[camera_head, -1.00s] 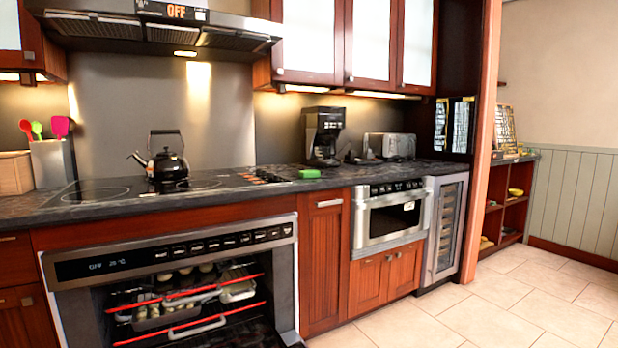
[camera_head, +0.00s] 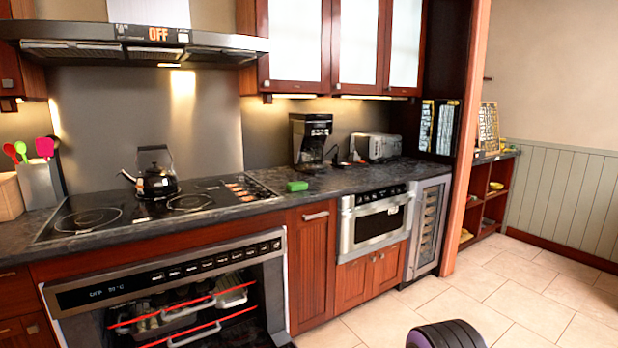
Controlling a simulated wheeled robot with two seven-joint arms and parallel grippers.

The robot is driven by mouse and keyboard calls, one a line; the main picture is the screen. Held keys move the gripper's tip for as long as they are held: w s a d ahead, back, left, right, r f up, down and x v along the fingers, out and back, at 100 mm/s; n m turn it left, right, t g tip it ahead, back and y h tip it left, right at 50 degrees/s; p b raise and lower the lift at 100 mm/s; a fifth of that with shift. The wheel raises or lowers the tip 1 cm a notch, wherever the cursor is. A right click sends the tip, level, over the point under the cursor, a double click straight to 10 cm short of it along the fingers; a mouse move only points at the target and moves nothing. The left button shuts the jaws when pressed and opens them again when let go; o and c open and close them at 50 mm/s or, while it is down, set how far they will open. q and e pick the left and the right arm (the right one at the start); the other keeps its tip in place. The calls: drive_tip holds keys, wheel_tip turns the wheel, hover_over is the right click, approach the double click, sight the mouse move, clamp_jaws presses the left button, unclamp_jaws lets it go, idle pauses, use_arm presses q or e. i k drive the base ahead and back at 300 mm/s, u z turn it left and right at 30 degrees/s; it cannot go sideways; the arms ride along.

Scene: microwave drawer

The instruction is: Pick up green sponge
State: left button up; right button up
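The green sponge (camera_head: 297,186) lies on the dark countertop, just right of the cooktop and in front of the coffee maker. Nothing covers it. Neither of my grippers shows in the head view, so I cannot see how they stand. A rounded dark piece with a purple ring (camera_head: 446,335) shows at the bottom edge, right of centre. It looks like part of my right arm.
A black kettle (camera_head: 155,178) stands on the cooktop (camera_head: 100,216). The coffee maker (camera_head: 310,142) and toaster (camera_head: 378,147) stand behind the sponge. The tiled floor (camera_head: 510,285) at right is clear.

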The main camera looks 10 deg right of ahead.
sight(295, 187)
drive_tip(key=z, duration=1.65)
drive_tip(key=i, duration=4.35)
drive_tip(key=u, duration=3.55)
